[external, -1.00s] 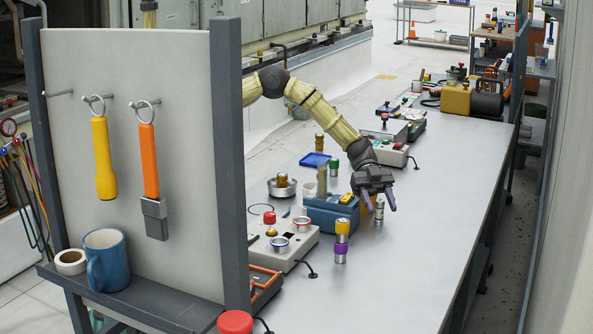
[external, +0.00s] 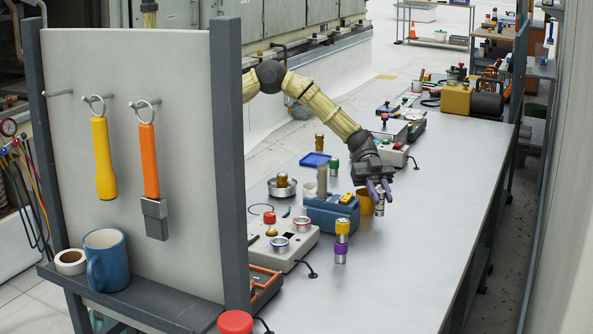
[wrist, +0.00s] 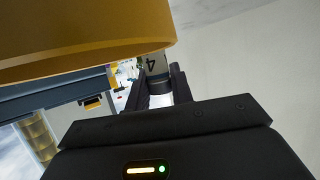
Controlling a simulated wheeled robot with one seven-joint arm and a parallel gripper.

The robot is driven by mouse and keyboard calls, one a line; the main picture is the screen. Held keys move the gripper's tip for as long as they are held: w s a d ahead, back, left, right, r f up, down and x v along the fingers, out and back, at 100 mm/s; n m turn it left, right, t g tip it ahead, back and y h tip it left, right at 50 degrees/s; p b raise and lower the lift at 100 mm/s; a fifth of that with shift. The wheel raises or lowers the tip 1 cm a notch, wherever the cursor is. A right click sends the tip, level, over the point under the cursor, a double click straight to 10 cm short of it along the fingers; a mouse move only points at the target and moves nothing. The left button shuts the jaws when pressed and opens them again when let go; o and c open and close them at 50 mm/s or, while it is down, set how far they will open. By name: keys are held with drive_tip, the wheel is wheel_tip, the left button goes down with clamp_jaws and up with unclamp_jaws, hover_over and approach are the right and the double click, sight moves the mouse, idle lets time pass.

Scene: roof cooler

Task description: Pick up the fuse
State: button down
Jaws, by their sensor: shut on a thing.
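The fuse (external: 379,210) is a small silver cylinder on the grey bench top, beside a yellow mug.
The yellow mug (external: 364,204) stands close left of the fuse; its rim (wrist: 85,60) fills the wrist view's upper left. A blue box (external: 330,215) is left of it. Yellow and purple banded cylinders (external: 341,240) stand nearer. The bench (external: 440,210) to the right is clear.

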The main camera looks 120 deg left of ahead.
sight(381, 191)
wheel_tip(381, 191, up, 8)
drive_tip(key=shift+f+b, duration=0.25)
drive_tip(key=shift+b, duration=0.25)
